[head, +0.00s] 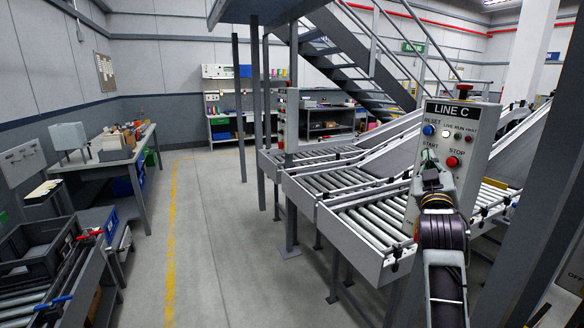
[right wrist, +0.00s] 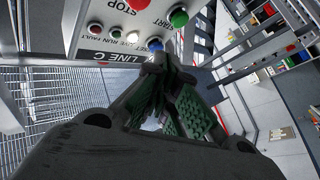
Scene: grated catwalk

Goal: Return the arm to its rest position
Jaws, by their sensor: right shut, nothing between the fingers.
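My right arm (head: 443,265) reaches up from the bottom right in the head view. Its gripper (head: 430,166) is in front of the LINE C control panel (head: 478,122), just below the START label. The gripper is shut and empty. The green START button (right wrist: 179,17) shows clear of the fingers there. I cannot tell how large the gap to the panel is. My left gripper is not in view.
Roller conveyors (head: 370,215) run beside and behind the panel. A dark post (head: 530,160) stands close on the right. A grey tote (head: 38,245) sits at the lower left, with a workbench (head: 100,160) behind it. The floor aisle (head: 215,230) is clear.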

